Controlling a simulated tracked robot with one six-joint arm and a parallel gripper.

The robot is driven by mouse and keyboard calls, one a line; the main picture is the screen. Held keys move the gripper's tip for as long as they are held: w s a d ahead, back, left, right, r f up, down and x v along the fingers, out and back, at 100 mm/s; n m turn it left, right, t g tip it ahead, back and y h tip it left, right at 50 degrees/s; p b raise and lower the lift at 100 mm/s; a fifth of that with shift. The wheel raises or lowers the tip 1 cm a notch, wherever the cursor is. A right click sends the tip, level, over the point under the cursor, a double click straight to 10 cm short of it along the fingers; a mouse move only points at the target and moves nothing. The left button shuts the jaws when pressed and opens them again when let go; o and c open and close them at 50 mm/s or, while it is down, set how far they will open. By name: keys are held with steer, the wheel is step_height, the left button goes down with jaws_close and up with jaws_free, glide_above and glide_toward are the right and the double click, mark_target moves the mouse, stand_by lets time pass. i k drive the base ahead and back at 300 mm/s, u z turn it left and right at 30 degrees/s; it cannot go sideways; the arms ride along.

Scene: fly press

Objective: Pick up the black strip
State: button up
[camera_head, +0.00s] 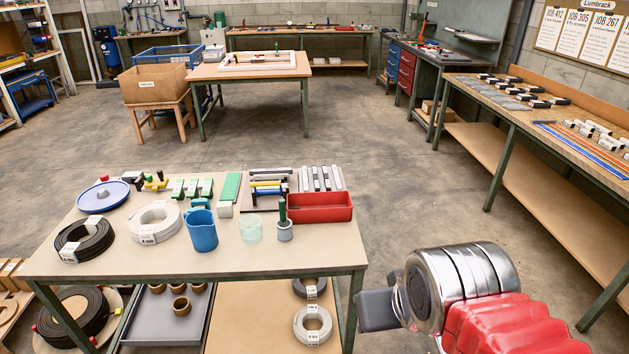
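A small rack (246,203) of short coloured strips stands at the back of the near table. Yellow, blue, pale and dark strips lie across it. Dark pieces (270,170) with pale labels show at its upper end, but they are too small to tell which one is the black strip. A coil of black strip (83,240) with a white label lies at the table's front left. Part of my arm, red and chrome, shows at the lower right, beyond the table's right edge.
Also on the near table (190,262) are a blue jug (202,231), a clear cup (251,230), a grey pot with a green-handled tool (285,229), a red bin (320,208), a white coil (156,222) and a blue dish (103,197). Open floor lies behind and to the right.

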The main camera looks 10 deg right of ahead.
mark_target(316, 179)
steer(key=z, duration=0.05)
steer(key=i, duration=1)
steer(key=u, duration=0.05)
